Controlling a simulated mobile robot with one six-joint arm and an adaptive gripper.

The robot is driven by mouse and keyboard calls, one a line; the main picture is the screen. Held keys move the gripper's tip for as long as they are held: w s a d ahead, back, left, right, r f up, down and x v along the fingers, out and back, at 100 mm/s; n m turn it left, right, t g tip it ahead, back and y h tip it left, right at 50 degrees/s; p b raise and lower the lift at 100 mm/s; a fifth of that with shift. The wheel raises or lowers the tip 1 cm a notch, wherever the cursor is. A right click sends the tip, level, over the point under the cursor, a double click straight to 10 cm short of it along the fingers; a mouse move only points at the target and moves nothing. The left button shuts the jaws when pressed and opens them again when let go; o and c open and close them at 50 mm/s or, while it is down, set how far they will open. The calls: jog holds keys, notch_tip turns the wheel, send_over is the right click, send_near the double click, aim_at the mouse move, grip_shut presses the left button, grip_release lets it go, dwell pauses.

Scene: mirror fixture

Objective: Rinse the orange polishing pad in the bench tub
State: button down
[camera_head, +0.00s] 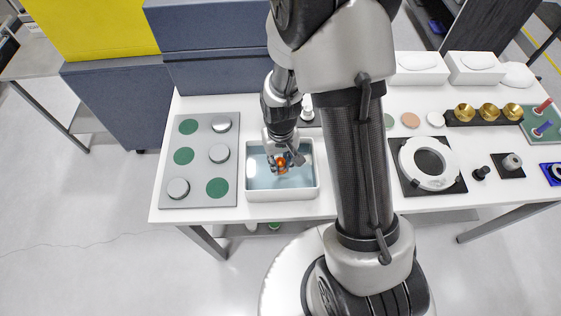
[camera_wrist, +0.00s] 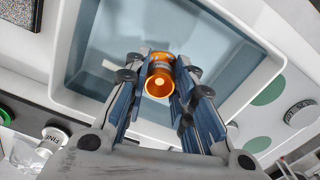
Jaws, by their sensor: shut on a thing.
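The orange polishing pad (camera_head: 283,167) is between the fingertips of my gripper (camera_head: 284,161), inside the bench tub (camera_head: 283,195). In the wrist view the pad (camera_wrist: 159,80) is a small, shiny orange round piece with a pale centre, and my gripper's blue-grey fingers (camera_wrist: 162,62) are shut on it from both sides. The tub is a white rectangular basin with bluish water; its rim also shows in the wrist view (camera_wrist: 66,40). The pad is over or in the water; I cannot tell how deep. Its underside is hidden.
Left of the tub stands a grey board (camera_head: 200,160) with green and silver discs. To the right are a white ring fixture (camera_head: 429,163), brass knobs (camera_head: 489,112) and small discs (camera_head: 411,120). Dark blue boxes (camera_head: 215,60) stand behind. My arm hides the middle of the table.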

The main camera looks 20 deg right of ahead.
jog(key=shift+r+p, duration=2.1)
jog(key=shift+r, duration=1)
notch_tip(320, 180, up, 4)
jog(key=p, duration=0.2)
jog(key=shift+p, duration=0.4)
